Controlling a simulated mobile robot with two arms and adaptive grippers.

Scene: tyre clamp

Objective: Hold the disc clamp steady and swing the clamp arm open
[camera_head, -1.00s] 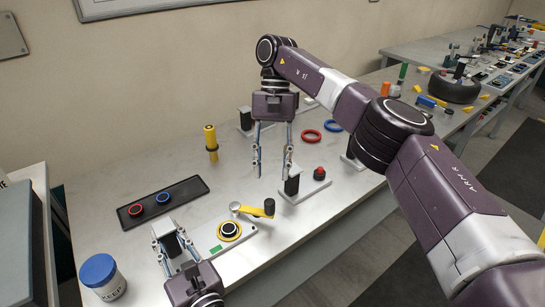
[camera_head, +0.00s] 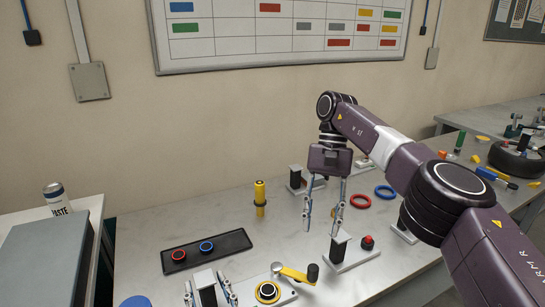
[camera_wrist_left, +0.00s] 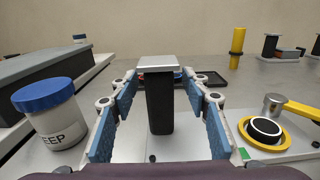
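The disc clamp has a pale base plate (camera_wrist_left: 225,148), a black upright block (camera_wrist_left: 160,105) and a black disc in a yellow ring (camera_head: 267,291). Its yellow clamp arm (camera_head: 296,274) runs rightward from a silver pivot (camera_head: 277,267) to a black knob (camera_head: 313,271), behind the disc and not across it. My left gripper (camera_head: 205,283) is open, with a finger on each side of the black block. In the left wrist view gaps show between block and fingers. My right gripper (camera_head: 322,226) is open and empty, pointing down, behind and right of the clamp arm.
A similar fixture with a dark post (camera_head: 340,246) and red knob (camera_head: 368,242) stands just right of my right gripper. A black tray (camera_head: 233,243) holds a red and a blue ring. A yellow cylinder (camera_head: 260,198) stands behind. A blue-lidded jar (camera_wrist_left: 50,110) is left of my left gripper.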

